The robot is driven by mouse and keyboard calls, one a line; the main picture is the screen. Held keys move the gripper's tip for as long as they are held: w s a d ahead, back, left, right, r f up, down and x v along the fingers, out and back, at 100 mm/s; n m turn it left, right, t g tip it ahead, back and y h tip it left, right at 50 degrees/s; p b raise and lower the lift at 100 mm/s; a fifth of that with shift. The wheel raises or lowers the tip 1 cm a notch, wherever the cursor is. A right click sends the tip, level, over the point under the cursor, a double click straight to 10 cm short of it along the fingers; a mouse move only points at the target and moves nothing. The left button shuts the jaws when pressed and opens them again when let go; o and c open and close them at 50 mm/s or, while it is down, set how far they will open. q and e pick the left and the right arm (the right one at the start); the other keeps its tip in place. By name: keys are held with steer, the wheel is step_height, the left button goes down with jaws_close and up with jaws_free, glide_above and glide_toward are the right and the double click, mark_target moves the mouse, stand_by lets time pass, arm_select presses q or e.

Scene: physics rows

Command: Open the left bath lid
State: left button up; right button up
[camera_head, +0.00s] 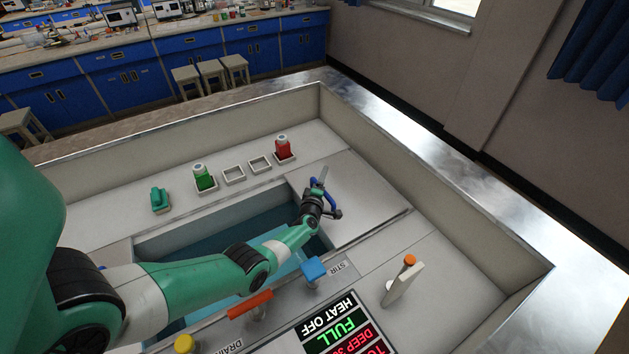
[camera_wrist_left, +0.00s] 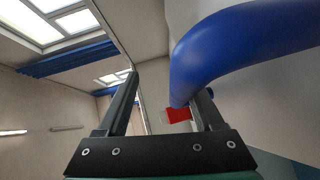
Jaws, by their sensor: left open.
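In the head view a pale lid panel (camera_head: 365,190) lies to the right of the open bath (camera_head: 225,228), where blue-green water shows. A curved blue handle (camera_head: 318,184) stands on the panel. My left gripper (camera_head: 326,201) is at this handle, with the arm reaching across the bath. In the left wrist view the left gripper (camera_wrist_left: 168,88) is open, its two dark fingers apart. The thick blue handle (camera_wrist_left: 245,45) passes close to the right finger and partly covers it. I cannot tell whether they touch. My right gripper is not in view.
Green (camera_head: 200,171) and red (camera_head: 282,148) bottles stand in holders behind the bath, near a teal object (camera_head: 160,199). Along the front are orange (camera_head: 250,304) and blue (camera_head: 313,268) knobs, an orange-topped lever (camera_head: 408,261) and a status panel (camera_head: 338,328). Raised walls enclose the deck.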

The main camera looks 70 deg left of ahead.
arm_select(q)
steer(key=shift+o, duration=0.3)
steer(key=s+d+r+p, duration=0.3)
steer(key=d+r+p, duration=0.1)
steer(key=r+p, duration=0.5)
steer(key=shift+s+d+r+p, duration=0.2)
steer(key=shift+d+p, duration=0.1)
steer(key=shift+p, duration=0.2)
steer(key=d+p, duration=0.1)
steer(key=s+d+r+p, duration=0.1)
steer(key=d, duration=0.1)
steer(key=d+r+p, duration=0.1)
steer(key=d+p, duration=0.1)
steer(key=shift+s+r, duration=0.1)
steer(key=shift+s, duration=0.3)
steer(key=shift+c, duration=0.3)
steer(key=shift+s+d+p, duration=0.35)
steer(key=shift+s+d, duration=0.65)
steer(key=shift+s, duration=0.1)
steer(key=shift+f, duration=0.25)
